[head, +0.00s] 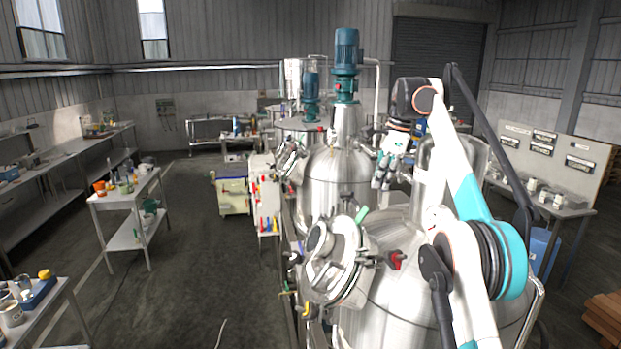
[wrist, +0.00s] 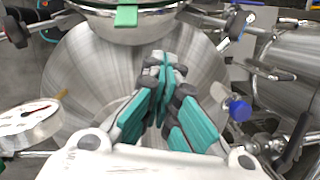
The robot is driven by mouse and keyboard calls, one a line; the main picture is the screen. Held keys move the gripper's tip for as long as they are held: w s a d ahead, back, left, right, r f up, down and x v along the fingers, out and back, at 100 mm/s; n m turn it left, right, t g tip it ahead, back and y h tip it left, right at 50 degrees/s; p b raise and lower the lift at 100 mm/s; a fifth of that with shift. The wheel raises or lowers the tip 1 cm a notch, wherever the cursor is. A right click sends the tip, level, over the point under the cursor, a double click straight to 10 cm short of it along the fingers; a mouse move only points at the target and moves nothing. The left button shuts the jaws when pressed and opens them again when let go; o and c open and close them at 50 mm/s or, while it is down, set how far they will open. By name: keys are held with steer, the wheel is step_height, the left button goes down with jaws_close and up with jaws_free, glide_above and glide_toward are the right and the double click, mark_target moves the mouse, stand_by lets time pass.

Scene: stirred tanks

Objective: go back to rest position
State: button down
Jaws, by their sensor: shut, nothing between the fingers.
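My gripper (head: 381,183) hangs from my raised white and teal arm at the right of the head view, pointing down above the steel tanks. In the wrist view my gripper (wrist: 166,72) shows its teal-padded fingers meeting at the tips, shut and empty. Behind the fingers is the curved brushed steel top of a tank (wrist: 80,75). The near tank (head: 385,290) stands below my arm in the head view, with a round hatch (head: 335,262) on its left side. My arm covers part of this tank.
A second steel tank (head: 322,190) with a teal motor (head: 346,55) stands behind. In the wrist view a pressure gauge (wrist: 28,122) and a blue knob (wrist: 240,109) flank my fingers.

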steer(key=s+r+n+t, duration=0.2)
steer(key=s+r+n, duration=0.4)
steer(key=s+r, duration=0.25)
steer(key=s+f+n+t+h, duration=0.1)
steer(key=s+n, duration=0.3)
steer(key=s, duration=0.8)
steer(key=s+f+n+t+h, duration=0.15)
steer(key=s+f+n, duration=0.25)
steer(key=s+f, duration=0.85)
steer(key=s+f+n+t, duration=0.2)
steer(key=s+f+n, duration=0.2)
steer(key=s+f, duration=0.85)
step_height(320, 180, down, 34)
steer(key=s+b, duration=0.2)
steer(key=b, duration=3.5)
steer(key=shift+s+b, duration=0.4)
steer(key=shift+r, duration=0.1)
